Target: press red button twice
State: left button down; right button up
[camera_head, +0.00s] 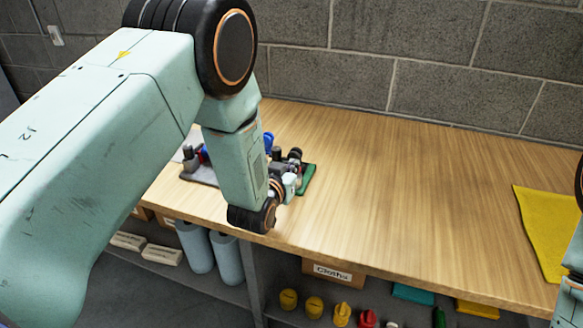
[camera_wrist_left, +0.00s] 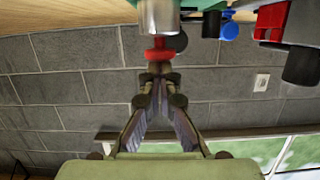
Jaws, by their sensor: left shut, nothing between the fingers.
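In the left wrist view, a red button (camera_wrist_left: 160,52) sits on the end of a silver cylinder (camera_wrist_left: 160,16) at the top centre. My left gripper (camera_wrist_left: 158,72) is shut and empty, its fingertips right at the red button's face; I cannot tell whether they touch it. In the head view my left arm hangs over the devices on the table and hides most of them, and I cannot make out the red button there. My right gripper is not in view; only part of my right arm shows at the right edge.
The wooden table (camera_head: 400,200) is clear in the middle. A green pad (camera_head: 308,180) and a grey pad (camera_head: 204,176) flank my left arm. A blue knob (camera_wrist_left: 229,31) and a red part (camera_wrist_left: 271,20) are beside the button. A yellow cloth (camera_head: 548,225) lies at the right.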

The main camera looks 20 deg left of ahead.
pick_arm(q)
jog(key=shift+s+f+b, duration=0.1)
jog(key=shift+f+b, duration=0.45)
jog(key=shift+f, duration=0.4)
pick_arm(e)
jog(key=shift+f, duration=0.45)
pick_arm(q)
jog(key=shift+r, duration=0.1)
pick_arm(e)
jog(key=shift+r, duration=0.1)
pick_arm(q)
notch_tip(320, 180, up, 4)
jog(key=p, duration=0.3)
jog(key=p+v, duration=0.1)
jog(key=v, duration=0.9)
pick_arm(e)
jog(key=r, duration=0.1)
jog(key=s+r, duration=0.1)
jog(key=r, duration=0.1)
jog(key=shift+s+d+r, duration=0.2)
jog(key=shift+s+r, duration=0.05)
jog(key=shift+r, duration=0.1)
pick_arm(q)
jog(key=shift+d, duration=0.1)
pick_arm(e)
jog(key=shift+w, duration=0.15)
pick_arm(q)
jog(key=shift+r, duration=0.15)
